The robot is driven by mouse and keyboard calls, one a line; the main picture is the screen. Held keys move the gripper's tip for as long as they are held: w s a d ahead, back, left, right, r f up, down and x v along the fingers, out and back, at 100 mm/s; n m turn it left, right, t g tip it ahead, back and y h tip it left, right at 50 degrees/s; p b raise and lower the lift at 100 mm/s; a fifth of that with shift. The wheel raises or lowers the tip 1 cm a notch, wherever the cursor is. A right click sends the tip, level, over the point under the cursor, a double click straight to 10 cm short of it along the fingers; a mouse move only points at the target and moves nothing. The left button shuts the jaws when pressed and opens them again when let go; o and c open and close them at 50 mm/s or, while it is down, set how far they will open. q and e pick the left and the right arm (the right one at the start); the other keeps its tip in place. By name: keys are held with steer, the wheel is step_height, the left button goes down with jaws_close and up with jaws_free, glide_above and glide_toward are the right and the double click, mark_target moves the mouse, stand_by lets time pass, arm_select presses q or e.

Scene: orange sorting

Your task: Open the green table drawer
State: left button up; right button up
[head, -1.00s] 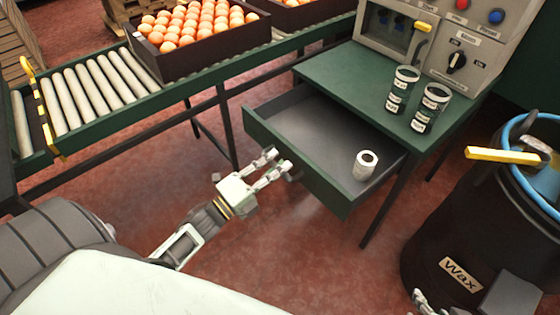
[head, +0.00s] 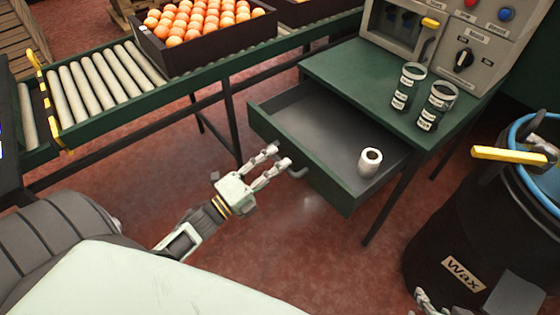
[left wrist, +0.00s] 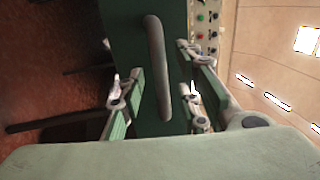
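The green table drawer (head: 318,170) stands pulled out from under the green table (head: 350,72), its grey inside showing. A white roll (head: 370,162) is in it near the right side. The drawer's curved grey handle (head: 298,173) is on its front; it also shows in the left wrist view (left wrist: 158,65). My left gripper (head: 282,156) is open and empty just in front of the drawer. In the left wrist view its fingers (left wrist: 160,95) are spread on either side of the handle, not closed on it. My right gripper (head: 425,301) shows only partly at the bottom edge.
A roller conveyor (head: 108,88) with a crate (head: 210,47) of oranges runs behind on the left. Two labelled cans (head: 408,86) and a control machine (head: 465,45) stand on the table. A black wax barrel (head: 440,240) is at right. The floor before the drawer is clear.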

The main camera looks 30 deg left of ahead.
arm_select(q)
steer(key=v, duration=1)
steer(key=shift+s, duration=0.2)
steer(key=shift+w, duration=0.1)
